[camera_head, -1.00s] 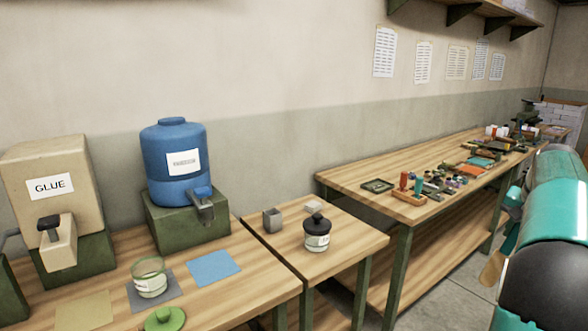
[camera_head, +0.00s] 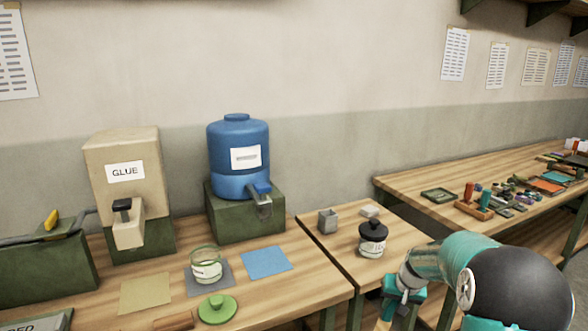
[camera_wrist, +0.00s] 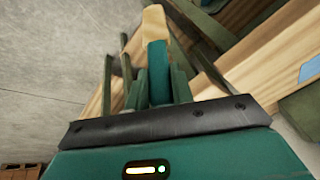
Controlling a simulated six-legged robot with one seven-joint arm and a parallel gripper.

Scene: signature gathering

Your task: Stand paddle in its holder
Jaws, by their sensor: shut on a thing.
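The paddle (camera_wrist: 154,22) shows in the wrist view as a pale wooden piece with a rounded end, joined to a teal section (camera_wrist: 158,70). My gripper (camera_wrist: 159,88) is shut on that teal section, and the wooden end points away from the wrist. In the head view my gripper (camera_head: 403,292) is at the lower right, in front of the small table's right side. A small grey open-topped box (camera_head: 327,221) stands upright on that table. It looks like the holder, but I cannot be sure. No paddle stands in it.
The left bench holds a glue dispenser (camera_head: 124,195), a blue drum (camera_head: 238,150), a glass jar (camera_head: 206,268) and a green lid (camera_head: 217,308). A longer bench (camera_head: 410,190) with tools is at right.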

